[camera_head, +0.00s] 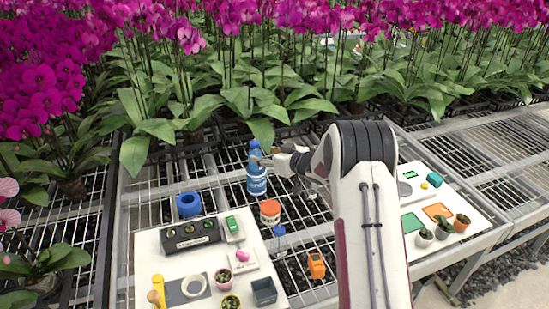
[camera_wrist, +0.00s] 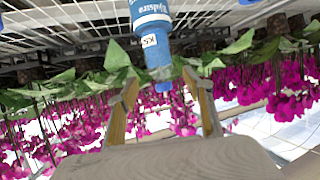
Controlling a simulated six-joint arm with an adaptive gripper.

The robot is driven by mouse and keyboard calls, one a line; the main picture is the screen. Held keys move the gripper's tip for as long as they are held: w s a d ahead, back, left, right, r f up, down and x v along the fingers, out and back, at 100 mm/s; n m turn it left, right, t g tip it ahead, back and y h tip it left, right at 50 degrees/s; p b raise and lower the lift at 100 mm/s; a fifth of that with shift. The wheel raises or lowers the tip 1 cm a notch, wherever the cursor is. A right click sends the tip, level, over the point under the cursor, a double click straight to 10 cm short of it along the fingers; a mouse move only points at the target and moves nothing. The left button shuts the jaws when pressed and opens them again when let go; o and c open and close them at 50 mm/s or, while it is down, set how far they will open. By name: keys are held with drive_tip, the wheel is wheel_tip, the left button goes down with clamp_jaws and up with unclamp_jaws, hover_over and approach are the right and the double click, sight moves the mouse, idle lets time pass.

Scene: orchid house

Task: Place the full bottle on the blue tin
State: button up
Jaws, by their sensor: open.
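A blue bottle (camera_head: 257,178) with a white-lettered label stands upright near the middle of the head view. It also shows in the wrist view (camera_wrist: 150,22), upside down, with its narrow blue neck and cap pointing down. My gripper (camera_head: 268,160) is at the bottle's upper part, on its right side. In the wrist view my gripper (camera_wrist: 160,88) is open, with the cap between its spread fingertips and gaps on both sides. A round blue open-topped object (camera_head: 188,205), perhaps the blue tin, sits left of the bottle. A clearer, blue-capped bottle (camera_head: 279,243) stands nearer the front.
An orange and white tin (camera_head: 270,212) stands just in front of the blue bottle. A dark holder (camera_head: 190,235), a grey bin (camera_head: 264,291) and small pots crowd the left white board. An orange item (camera_head: 316,265) is right. Orchids (camera_head: 250,95) line the back.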

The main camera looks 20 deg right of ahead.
drive_tip(key=shift+v, duration=2.3)
drive_tip(key=s+r+m+g+h, duration=0.25)
drive_tip(key=s+r+h, duration=0.45)
drive_tip(key=s+r, duration=1)
drive_tip(key=s+a+f+g+y, duration=0.1)
drive_tip(key=s+a, duration=0.3)
drive_tip(key=s, duration=0.7)
drive_tip(key=s+a+g+y, duration=0.1)
drive_tip(key=s+a, duration=0.3)
drive_tip(key=s, duration=0.8)
drive_tip(key=s+a+f+m+g, duration=0.1)
drive_tip(key=s+a, duration=0.3)
drive_tip(key=s, duration=0.7)
drive_tip(key=shift+s+f+g+y, duration=0.35)
drive_tip(key=shift+f+g+y, duration=0.05)
drive_tip(key=shift+g, duration=0.45)
